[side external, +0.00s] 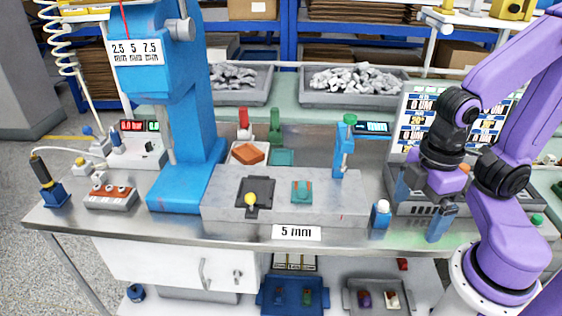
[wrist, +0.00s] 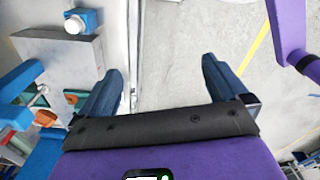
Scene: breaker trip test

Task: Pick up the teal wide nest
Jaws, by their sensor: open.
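A small teal piece (side external: 301,190) with an orange-brown part on it sits on the grey block (side external: 335,208), right of a black plate with a yellow knob. A flat teal piece (side external: 283,157) lies behind the block, below a green upright handle. I cannot tell for sure which is the teal wide nest. In the wrist view a teal patch (wrist: 80,96) beside orange shows at the left, partly hidden. My gripper (side external: 421,208) is open and empty, to the right of the grey block near the bench's front edge; its two blue fingers (wrist: 162,68) show apart in the wrist view.
A blue press column (side external: 190,110) stands left of the block and a small blue post (side external: 343,150) at its back right. A blue box with a white knob (side external: 381,213) stands between block and gripper. Grey bins (side external: 357,98) of pale parts are behind.

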